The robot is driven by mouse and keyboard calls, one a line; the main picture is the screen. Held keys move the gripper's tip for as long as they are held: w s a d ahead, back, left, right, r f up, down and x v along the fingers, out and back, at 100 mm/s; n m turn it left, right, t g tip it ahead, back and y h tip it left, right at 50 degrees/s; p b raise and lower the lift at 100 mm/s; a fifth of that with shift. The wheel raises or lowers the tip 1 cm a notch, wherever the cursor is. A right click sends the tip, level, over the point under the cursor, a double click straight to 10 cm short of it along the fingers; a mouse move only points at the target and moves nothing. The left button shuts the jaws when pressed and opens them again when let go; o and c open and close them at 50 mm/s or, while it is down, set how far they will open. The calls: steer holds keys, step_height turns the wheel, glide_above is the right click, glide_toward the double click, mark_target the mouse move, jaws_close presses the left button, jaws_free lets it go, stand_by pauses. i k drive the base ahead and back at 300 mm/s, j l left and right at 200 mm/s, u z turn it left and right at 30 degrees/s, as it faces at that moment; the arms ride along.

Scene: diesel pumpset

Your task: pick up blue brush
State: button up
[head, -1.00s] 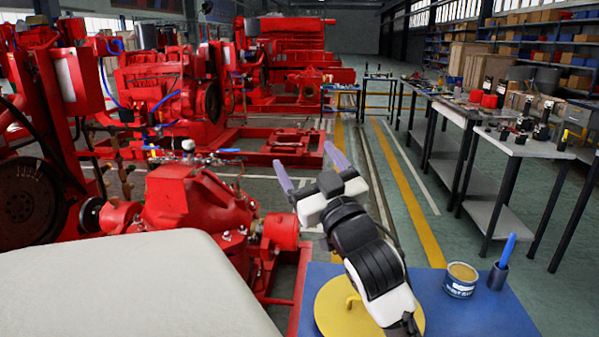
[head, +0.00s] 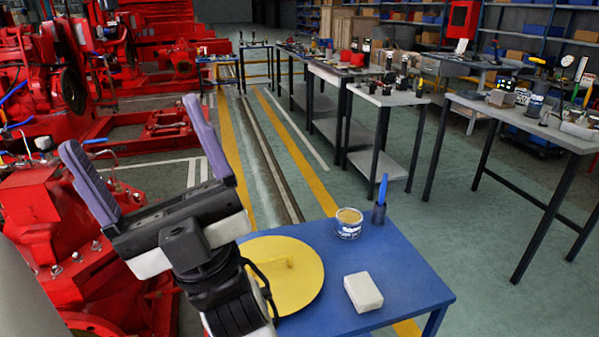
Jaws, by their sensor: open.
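The blue brush (head: 382,190) stands upright on the blue table, its blue handle pointing up out of a small dark holder (head: 379,214). It is to the right of a small tin (head: 348,223). My gripper (head: 137,150) is at the left of the head view, with its two purple fingers spread wide apart and nothing between them. It is well to the left of the brush and raised, in front of the red pump machinery.
The blue table (head: 410,285) also bears a yellow round lid (head: 283,276) close to my arm and a pale block (head: 362,292). Grey workbenches (head: 388,95) stand behind and to the right. Red machinery (head: 60,215) fills the left. Green floor lies open between.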

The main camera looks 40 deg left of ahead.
mark_target(384, 185)
steer(key=u, duration=2.15)
steer(key=z, duration=1.55)
steer(key=i+l, duration=0.1)
steer(key=i, duration=0.25)
steer(key=i+l, duration=0.1)
steer(key=i, duration=0.3)
